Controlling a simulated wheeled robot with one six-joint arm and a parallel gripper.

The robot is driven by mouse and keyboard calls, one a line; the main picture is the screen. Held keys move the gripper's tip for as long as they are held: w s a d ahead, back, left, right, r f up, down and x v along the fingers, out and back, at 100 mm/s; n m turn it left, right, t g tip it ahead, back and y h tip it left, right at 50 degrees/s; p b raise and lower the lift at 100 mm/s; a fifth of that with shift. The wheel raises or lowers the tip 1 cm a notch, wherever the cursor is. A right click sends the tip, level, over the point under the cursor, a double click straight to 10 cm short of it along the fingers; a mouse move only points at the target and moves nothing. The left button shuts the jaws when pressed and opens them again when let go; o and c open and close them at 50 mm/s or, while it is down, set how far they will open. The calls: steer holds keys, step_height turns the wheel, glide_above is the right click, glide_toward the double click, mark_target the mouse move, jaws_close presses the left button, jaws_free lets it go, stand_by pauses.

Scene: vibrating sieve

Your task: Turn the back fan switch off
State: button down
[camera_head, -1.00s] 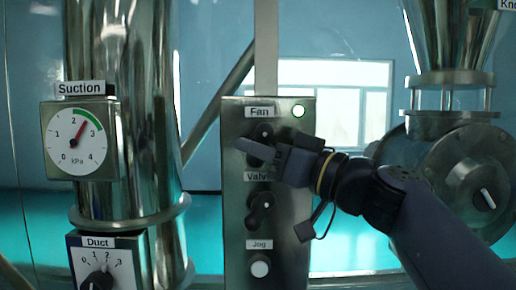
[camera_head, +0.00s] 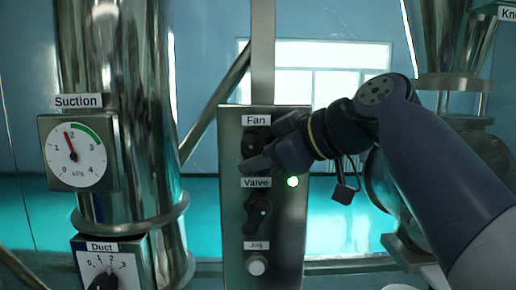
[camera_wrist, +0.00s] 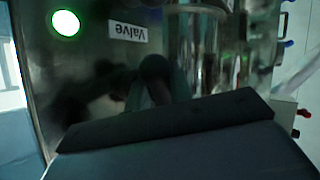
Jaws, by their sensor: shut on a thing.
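The back panel (camera_head: 233,200) carries a dark round fan switch (camera_head: 249,144) under the Fan label (camera_head: 257,120). The wrist view shows it upside down, with the fan switch (camera_wrist: 154,68) beside the Valve label (camera_wrist: 127,32). My gripper (camera_head: 258,160) is at the fan switch, shut on it, and covers its right and lower part. The fan lamp's place, right of the Fan label, is hidden behind my gripper. A green lamp (camera_head: 292,182) beside the Valve label is lit.
The valve switch (camera_head: 258,214) and white Jog button (camera_head: 256,265) are lower on the panel. The Suction gauge (camera_head: 78,152) and Duct dial (camera_head: 101,282) are left, by a steel pipe (camera_head: 105,60). Steel machinery stands right, behind my arm.

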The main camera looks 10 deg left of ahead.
steer(key=shift+h, duration=0.3)
stand_by(0.4)
steer(key=c, duration=1.3)
jaws_free()
steer(key=v, duration=1.1)
steer(key=shift+b, duration=0.4)
steer(key=shift+a, duration=0.15)
steer(key=p+x, duration=0.1)
steer(key=x, duration=0.9)
steer(key=shift+w+a+f, duration=0.2)
steer(key=shift+a, duration=0.1)
steer(key=shift+f, duration=0.1)
